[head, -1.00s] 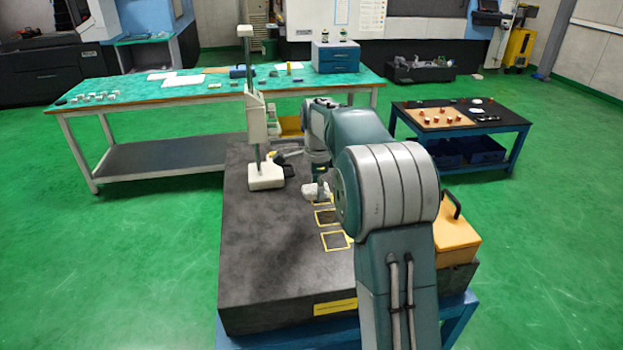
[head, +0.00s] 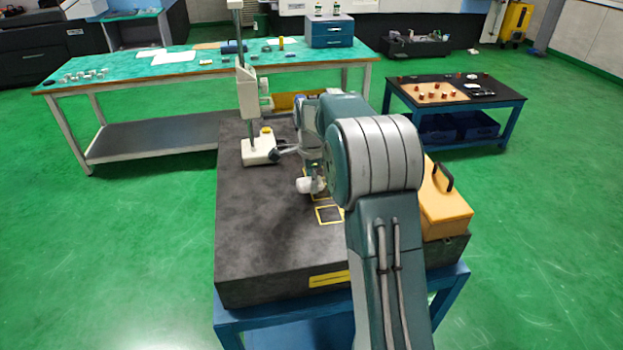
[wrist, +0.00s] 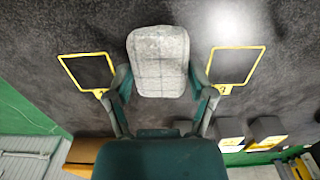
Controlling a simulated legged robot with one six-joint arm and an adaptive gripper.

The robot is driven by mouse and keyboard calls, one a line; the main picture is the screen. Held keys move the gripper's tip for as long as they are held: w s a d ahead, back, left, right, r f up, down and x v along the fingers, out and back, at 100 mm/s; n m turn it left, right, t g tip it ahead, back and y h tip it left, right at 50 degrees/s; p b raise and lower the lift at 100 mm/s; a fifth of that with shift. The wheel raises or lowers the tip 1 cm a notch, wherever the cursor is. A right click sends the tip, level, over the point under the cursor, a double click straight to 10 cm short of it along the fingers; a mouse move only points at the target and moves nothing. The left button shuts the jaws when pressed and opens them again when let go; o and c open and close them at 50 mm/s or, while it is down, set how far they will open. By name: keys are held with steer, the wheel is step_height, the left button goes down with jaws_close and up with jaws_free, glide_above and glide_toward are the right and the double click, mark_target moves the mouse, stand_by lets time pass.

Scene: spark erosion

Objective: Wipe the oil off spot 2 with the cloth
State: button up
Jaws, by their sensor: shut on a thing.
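My gripper (wrist: 161,92) is shut on a folded, pale grey cloth (wrist: 158,62), with one finger on each side. In the wrist view the cloth lies between two yellow-framed squares, a left one (wrist: 88,71) and a right one (wrist: 236,68). The right one has a small yellow number tag, too small to read surely. In the head view the cloth (head: 306,185) is low over the dark plate, just beyond a yellow-framed square (head: 329,215). Another frame is partly hidden by my gripper. I cannot tell whether the cloth touches the plate, or see any oil clearly.
A white stand (head: 259,150) with a tall post rises from the dark plate (head: 265,240), left of my gripper. An orange box (head: 445,212) with a black handle is at the right. The plate's left and front parts are clear.

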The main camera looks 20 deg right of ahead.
steer(key=shift+f, duration=0.95)
stand_by(0.6)
steer(key=shift+s+d+r, duration=0.1)
steer(key=shift+s+d, duration=0.1)
steer(key=shift+d, duration=0.6)
steer(key=shift+s+d, duration=0.15)
steer(key=shift+d, duration=0.65)
steer(key=shift+s+d, duration=0.15)
steer(key=shift+d, duration=0.65)
steer(key=shift+s+d, duration=0.15)
steer(key=shift+d, duration=0.65)
steer(key=shift+w+a, duration=0.2)
steer(key=shift+a, duration=0.9)
steer(key=shift+w+a, duration=0.25)
steer(key=shift+a, duration=0.85)
steer(key=shift+w+a, duration=0.2)
steer(key=shift+a, duration=0.9)
steer(key=shift+d+r, duration=0.1)
steer(key=shift+r, duration=2.85)
